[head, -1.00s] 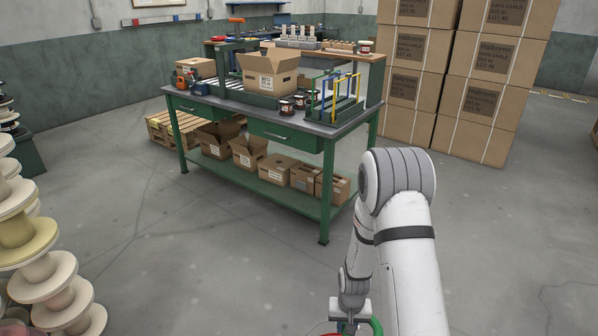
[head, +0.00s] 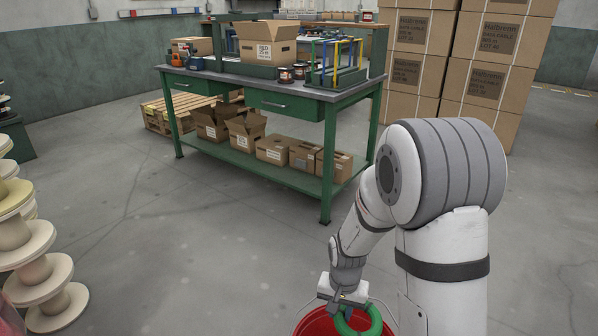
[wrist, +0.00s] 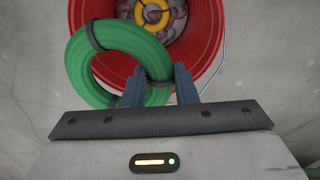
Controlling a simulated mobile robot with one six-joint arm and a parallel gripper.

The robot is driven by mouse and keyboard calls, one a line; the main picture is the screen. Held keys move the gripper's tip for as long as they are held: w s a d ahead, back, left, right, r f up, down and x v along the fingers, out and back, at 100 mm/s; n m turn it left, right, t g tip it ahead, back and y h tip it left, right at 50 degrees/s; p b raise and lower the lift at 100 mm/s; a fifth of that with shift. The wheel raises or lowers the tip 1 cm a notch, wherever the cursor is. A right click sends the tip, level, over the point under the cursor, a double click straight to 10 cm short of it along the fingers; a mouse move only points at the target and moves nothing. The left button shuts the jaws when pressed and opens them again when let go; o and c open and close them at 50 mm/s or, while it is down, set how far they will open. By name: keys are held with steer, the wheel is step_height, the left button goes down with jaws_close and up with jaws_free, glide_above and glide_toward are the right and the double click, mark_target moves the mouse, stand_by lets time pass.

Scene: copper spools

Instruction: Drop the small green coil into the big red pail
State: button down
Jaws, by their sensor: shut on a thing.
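The small green coil (head: 345,325) is a thick green ring with dark bands, held by my gripper (head: 342,304) near the bottom of the head view. In the wrist view, my gripper (wrist: 160,88) is shut on the right lower side of the coil (wrist: 88,65). The big red pail (head: 308,322) is below the coil. In the wrist view, the pail's red wall (wrist: 208,45) shows behind the coil, which covers its left part and overlaps the rim. Inside the pail are a yellow ring (wrist: 153,14) and greyish, reddish pieces. The exact height of the coil above the pail cannot be told.
A green workbench (head: 290,100) with boxes stands ahead. Large stacked cartons (head: 420,75) are at the back right. Pale spools (head: 40,275) are piled at the left. The grey floor (head: 190,250) between is clear.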

steer(key=shift+f+b, duration=2.3)
steer(key=shift+f, duration=0.65)
steer(key=c, duration=1.1)
jaws_free()
steer(key=shift+r+p, duration=1.8)
steer(key=shift+r, duration=2.1)
steer(key=shift+r, duration=0.1)
steer(key=s+d+r+n+t+p, duration=0.1)
steer(key=s+r+p, duration=0.4)
steer(key=r+p, duration=0.5)
steer(key=s+d+r+n+p, duration=0.1)
steer(key=s+r+p, duration=0.4)
steer(key=r, duration=1.6)
steer(key=s+d+r+n+t+p, duration=0.1)
steer(key=s+d+r+p, duration=0.2)
steer(key=r+p, duration=1.2)
steer(key=shift+s+r+n+t+p, duration=0.3)
steer(key=shift+s+r+p, duration=0.1)
steer(key=shift+s+r, duration=0.6)
